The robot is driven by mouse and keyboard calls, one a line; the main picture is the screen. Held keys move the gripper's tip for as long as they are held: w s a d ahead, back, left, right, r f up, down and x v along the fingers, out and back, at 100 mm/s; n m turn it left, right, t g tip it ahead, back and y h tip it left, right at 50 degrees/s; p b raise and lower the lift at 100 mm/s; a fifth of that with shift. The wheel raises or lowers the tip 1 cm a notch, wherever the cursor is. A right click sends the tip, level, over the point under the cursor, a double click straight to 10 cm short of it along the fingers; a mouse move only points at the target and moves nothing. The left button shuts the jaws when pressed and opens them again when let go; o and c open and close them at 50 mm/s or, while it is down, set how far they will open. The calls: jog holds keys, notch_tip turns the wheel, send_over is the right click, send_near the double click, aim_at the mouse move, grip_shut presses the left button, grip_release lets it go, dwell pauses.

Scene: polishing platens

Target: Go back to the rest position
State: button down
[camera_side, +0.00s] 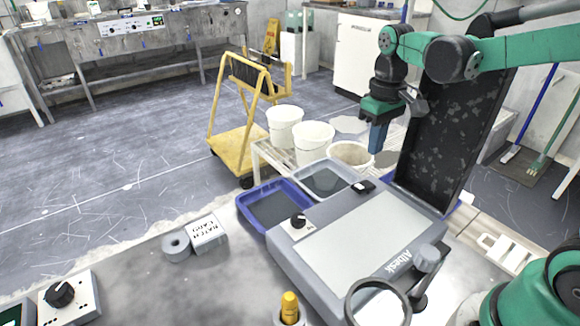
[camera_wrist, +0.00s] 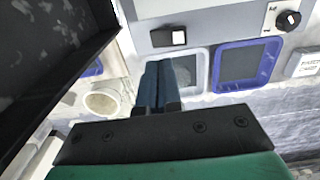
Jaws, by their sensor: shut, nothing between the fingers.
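My gripper (camera_side: 377,137) hangs in the air at the upper right of the side view, on the green and black arm. Its blue fingers point down and are together, with nothing between them. It is above the back edge of the Albesk machine (camera_side: 352,235), near the white buckets. In the wrist view the shut fingers (camera_wrist: 160,88) show at the centre, in front of a grey tray (camera_wrist: 187,72).
The machine's dark raised lid (camera_side: 452,135) stands close to the right of my gripper. A blue tray (camera_side: 272,208) and a grey tray (camera_side: 327,180) sit behind the machine. White buckets (camera_side: 313,142) and a yellow cart (camera_side: 240,150) stand beyond. A magnifier (camera_side: 350,300) stands in front.

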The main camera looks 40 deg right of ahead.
jog(key=s+a+t, duration=0.5)
jog(key=a+t, duration=0.1)
jog(key=t, duration=0.1)
jog(key=shift+s+a+r, duration=0.15)
jog(key=shift+a+r, duration=0.2)
jog(key=shift+a, duration=0.05)
dwell(0.9)
